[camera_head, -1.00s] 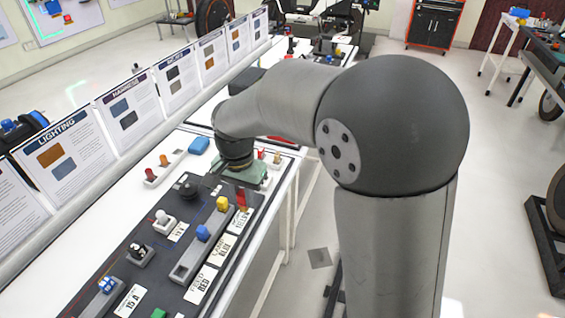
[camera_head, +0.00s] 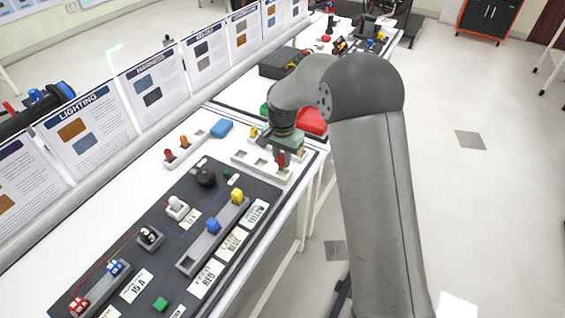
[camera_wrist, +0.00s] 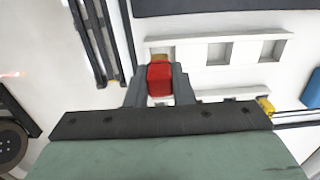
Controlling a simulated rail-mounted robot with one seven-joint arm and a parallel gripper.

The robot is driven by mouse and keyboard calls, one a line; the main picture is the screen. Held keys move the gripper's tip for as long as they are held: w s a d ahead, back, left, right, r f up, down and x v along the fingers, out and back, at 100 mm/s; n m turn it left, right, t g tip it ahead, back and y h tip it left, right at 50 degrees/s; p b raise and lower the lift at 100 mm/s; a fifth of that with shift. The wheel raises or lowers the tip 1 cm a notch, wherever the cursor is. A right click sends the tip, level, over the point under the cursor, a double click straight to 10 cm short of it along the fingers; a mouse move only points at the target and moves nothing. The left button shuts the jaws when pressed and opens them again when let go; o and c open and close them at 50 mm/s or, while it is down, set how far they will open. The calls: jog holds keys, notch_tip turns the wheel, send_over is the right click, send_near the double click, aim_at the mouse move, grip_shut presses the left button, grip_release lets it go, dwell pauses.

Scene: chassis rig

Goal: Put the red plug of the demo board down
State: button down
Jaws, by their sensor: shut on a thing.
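My gripper (camera_head: 283,158) is shut on a red plug and is above the pale pocketed tray at the board's far right. The red plug (camera_head: 282,160) points down below the fingers; in the wrist view it (camera_wrist: 159,78) sits between the two dark fingers. The pale tray (camera_head: 243,166) has square pockets, and the wrist view shows empty ones (camera_wrist: 218,52). I cannot tell whether the plug touches the tray. The black demo board (camera_head: 170,260) has a grey strip holding a blue plug (camera_head: 213,225) and a yellow plug (camera_head: 237,196).
A narrow tray (camera_head: 182,150) with red and orange plugs and a blue block (camera_head: 221,128) lie beyond the board. Upright printed panels (camera_head: 85,135) line the left side. A red bin (camera_head: 313,121) is behind my gripper. The floor right of the table is open.

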aim_at(282, 165)
jog(key=shift+w+f, duration=0.5)
jog(key=shift+f, duration=1.55)
jog(key=shift+f, duration=0.2)
jog(key=c, duration=1.3)
grip_release()
jog(key=shift+o, duration=0.2)
jog(key=shift+r, duration=0.1)
